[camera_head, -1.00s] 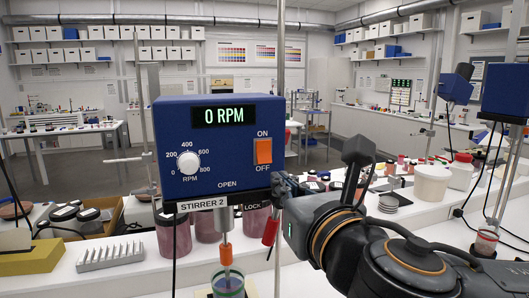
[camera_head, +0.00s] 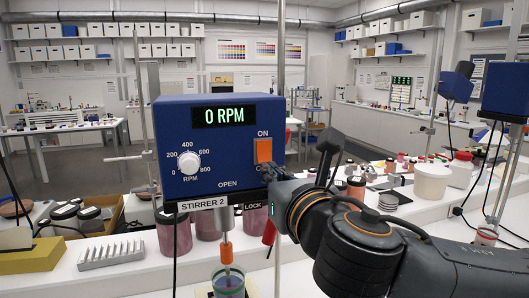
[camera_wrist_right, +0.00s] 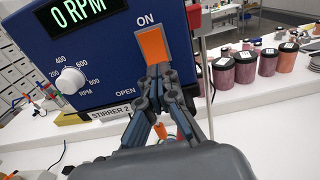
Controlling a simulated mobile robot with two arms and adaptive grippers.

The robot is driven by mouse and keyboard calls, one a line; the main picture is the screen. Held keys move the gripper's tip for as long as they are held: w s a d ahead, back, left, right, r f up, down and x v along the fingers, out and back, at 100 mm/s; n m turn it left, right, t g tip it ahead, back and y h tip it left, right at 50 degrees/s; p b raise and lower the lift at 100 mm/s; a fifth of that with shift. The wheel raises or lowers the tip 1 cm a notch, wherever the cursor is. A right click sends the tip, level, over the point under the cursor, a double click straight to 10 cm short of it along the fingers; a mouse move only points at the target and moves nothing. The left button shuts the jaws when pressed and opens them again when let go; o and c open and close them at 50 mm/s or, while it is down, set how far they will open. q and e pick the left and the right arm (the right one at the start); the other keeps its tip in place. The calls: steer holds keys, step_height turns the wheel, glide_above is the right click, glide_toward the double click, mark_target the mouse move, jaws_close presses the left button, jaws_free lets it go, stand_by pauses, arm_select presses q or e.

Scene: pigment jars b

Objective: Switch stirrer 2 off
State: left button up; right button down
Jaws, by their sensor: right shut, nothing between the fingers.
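Stirrer 2 is a blue box (camera_head: 215,180) with a "STIRRER 2" label, and its display (camera_head: 223,116) reads 0 RPM. Its orange rocker switch (camera_head: 264,150) is on the front right, under the word ON. In the right wrist view the switch (camera_wrist_right: 152,45) shows above my fingertips. My right gripper (camera_head: 268,168) is shut and empty, with its tips at the switch's lower end. They hide the OFF label. I cannot tell whether they touch the switch. The white speed knob (camera_head: 189,162) is left of it. My left gripper is not in view.
A stirring rod with an orange collar (camera_head: 226,254) hangs under the box into a clear vessel (camera_head: 228,284). A red-handled part (camera_head: 269,232) hangs beside the metal stand. Pigment jars (camera_head: 174,232) stand behind. A white tub (camera_head: 432,182) stands to the right.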

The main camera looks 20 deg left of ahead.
steer(key=shift+w+a, duration=0.2)
steer(key=shift+w+a, duration=0.1)
steer(key=shift+w, duration=0.15)
steer(key=v, duration=1.1)
steer(key=shift+s, duration=0.2)
